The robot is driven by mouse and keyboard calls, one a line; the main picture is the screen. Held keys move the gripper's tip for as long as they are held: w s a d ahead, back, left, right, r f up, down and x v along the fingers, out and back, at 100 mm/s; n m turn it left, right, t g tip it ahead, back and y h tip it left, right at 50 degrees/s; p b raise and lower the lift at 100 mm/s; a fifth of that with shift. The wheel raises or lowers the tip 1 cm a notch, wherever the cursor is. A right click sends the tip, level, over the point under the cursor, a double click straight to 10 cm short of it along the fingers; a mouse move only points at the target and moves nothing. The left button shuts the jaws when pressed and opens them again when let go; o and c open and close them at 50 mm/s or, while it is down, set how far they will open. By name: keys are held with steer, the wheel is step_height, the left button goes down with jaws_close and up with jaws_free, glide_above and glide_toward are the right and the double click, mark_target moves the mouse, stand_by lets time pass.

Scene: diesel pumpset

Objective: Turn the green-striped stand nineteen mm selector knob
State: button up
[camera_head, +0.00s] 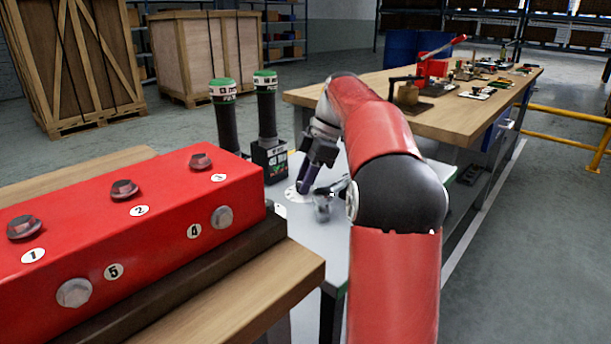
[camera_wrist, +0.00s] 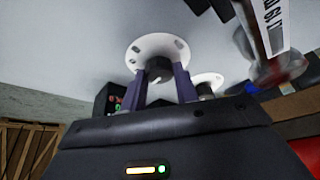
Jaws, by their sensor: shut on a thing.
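My gripper (camera_head: 306,186) reaches down to the pale bench top in the head view. In the wrist view its two purple fingers (camera_wrist: 160,72) stand either side of a dark knob (camera_wrist: 159,67) and are shut on it. The knob sits at the middle of a round white plate (camera_wrist: 148,46) with dark marks or holes. That plate shows partly in the head view (camera_head: 292,194), where the fingers hide the knob. A second white plate with a greyish knob (camera_wrist: 206,86) lies just right of the fingers. I cannot read any size marking, nor see a green stripe beside the held knob.
Two black posts with green-and-white tops (camera_head: 225,115) and a black box (camera_head: 269,160) stand left of my gripper. A shiny metal part (camera_head: 328,207) lies close on its right. A red block with numbered bolts (camera_head: 130,220) fills the near left. A wooden workbench (camera_head: 450,115) stands behind.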

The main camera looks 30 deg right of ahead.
steer(key=shift+w+n+g, duration=0.1)
steer(key=shift+n+g, duration=0.2)
steer(key=shift+n, duration=0.6)
steer(key=o, duration=1)
steer(key=shift+d+r, duration=0.1)
steer(key=shift+r, duration=0.05)
steer(key=v, duration=0.6)
steer(key=shift+w, duration=0.1)
steer(key=shift+v, duration=0.8)
steer(key=shift+d, duration=0.1)
